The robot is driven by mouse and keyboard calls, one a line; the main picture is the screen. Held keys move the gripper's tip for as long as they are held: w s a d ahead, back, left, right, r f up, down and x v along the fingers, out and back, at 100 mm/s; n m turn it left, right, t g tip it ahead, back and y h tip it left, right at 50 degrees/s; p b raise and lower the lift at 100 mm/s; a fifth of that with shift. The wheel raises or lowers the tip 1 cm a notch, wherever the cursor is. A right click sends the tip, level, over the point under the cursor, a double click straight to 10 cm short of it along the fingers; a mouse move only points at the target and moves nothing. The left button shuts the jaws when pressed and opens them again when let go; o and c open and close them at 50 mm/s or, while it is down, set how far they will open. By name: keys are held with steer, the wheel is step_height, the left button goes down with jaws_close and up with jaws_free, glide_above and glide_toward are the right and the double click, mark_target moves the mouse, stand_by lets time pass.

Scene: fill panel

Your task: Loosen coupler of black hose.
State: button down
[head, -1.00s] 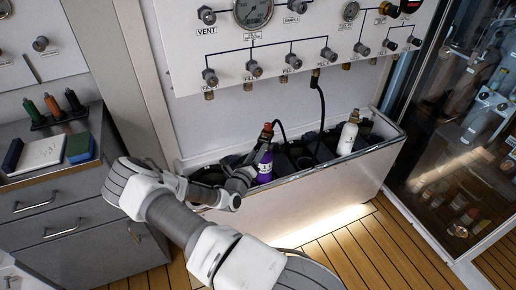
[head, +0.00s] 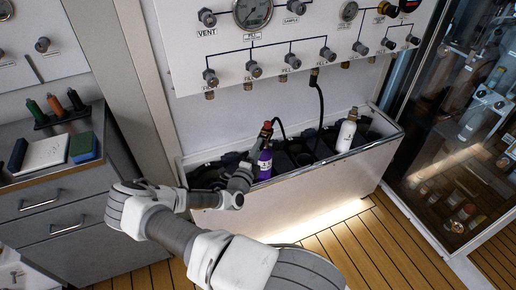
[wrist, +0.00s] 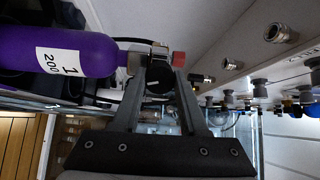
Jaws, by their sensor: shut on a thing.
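A purple bottle (head: 265,165) with a red knob (head: 267,126) on its valve stands in the trough under the panel. The black hose (head: 321,105) hangs from a panel fitting into the trough, and a loop of it rises to the bottle's valve. My gripper (head: 257,149) is at the bottle's neck, from the left. In the wrist view the purple bottle (wrist: 80,52) lies at left, and my gripper (wrist: 165,75) is shut on a dark round part (wrist: 159,83), apparently the hose coupler, beside the valve and red knob (wrist: 179,58). Its far side is hidden.
A white bottle (head: 347,130) stands farther right in the trough (head: 335,163). The panel (head: 270,70) with gauges and several fittings is above. A drawer cabinet (head: 60,215) is at left, and a glass-door cabinet (head: 455,140) at right. The wooden floor in front is clear.

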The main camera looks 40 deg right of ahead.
steer(key=n+b, duration=0.1)
steer(key=n, duration=1.9)
steer(key=shift+r+y+b, duration=0.1)
steer(key=shift+y+b, duration=0.25)
steer(key=shift+y, duration=0.05)
steer(key=shift+n, duration=0.4)
steer(key=shift+c, duration=2.2)
jaws_free()
steer(key=shift+a, duration=0.15)
steer(key=v, duration=1.7)
